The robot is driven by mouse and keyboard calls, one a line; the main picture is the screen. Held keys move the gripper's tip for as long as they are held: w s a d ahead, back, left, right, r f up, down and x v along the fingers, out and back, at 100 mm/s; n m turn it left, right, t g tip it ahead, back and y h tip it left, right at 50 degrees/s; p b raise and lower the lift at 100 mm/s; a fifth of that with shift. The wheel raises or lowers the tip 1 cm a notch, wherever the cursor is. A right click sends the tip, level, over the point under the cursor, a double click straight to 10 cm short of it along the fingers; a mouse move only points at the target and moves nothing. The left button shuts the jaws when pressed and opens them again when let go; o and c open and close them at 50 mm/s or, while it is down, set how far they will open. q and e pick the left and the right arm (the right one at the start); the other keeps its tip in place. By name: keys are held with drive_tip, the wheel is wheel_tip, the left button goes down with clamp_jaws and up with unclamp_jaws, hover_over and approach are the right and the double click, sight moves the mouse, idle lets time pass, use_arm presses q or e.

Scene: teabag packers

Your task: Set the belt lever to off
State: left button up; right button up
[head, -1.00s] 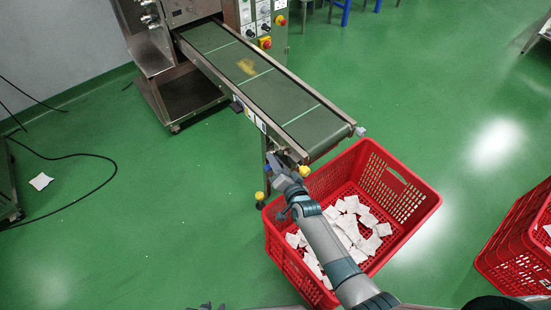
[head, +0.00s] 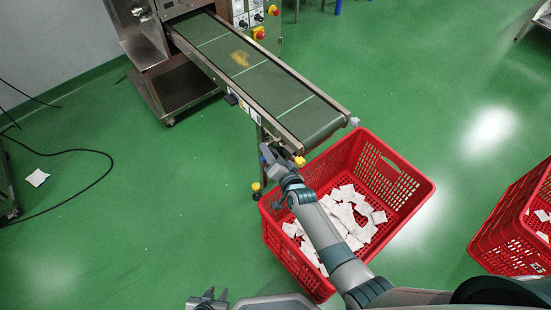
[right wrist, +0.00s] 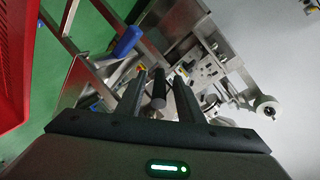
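The conveyor (head: 265,80) has a green belt that slopes down toward the red crate. My right gripper (head: 268,152) is beside the conveyor's near side, close to its lower end. In the right wrist view the right gripper (right wrist: 160,92) is open, its two dark fingers apart. A dark round-ended bar, which looks like the lever handle (right wrist: 159,88), shows between the fingers with gaps on both sides. I cannot tell the lever's setting, and my gripper hides it in the head view. My left gripper (head: 207,298) is low at the bottom edge, away from the conveyor; its opening is unclear.
A red crate (head: 418,190) with white teabags stands below the belt's end, under my right arm. Another red crate (head: 500,245) is at the right. A blurred tan item (head: 240,58) lies on the belt. A black cable (head: 95,152) lies on the open green floor at left.

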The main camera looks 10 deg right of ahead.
drive_tip(key=shift+s, duration=0.15)
drive_tip(key=shift+s+d+r, duration=0.15)
drive_tip(key=shift+s+d, duration=0.05)
drive_tip(key=shift+s, duration=0.35)
drive_tip(key=v, duration=1.6)
drive_tip(key=shift+w, duration=0.1)
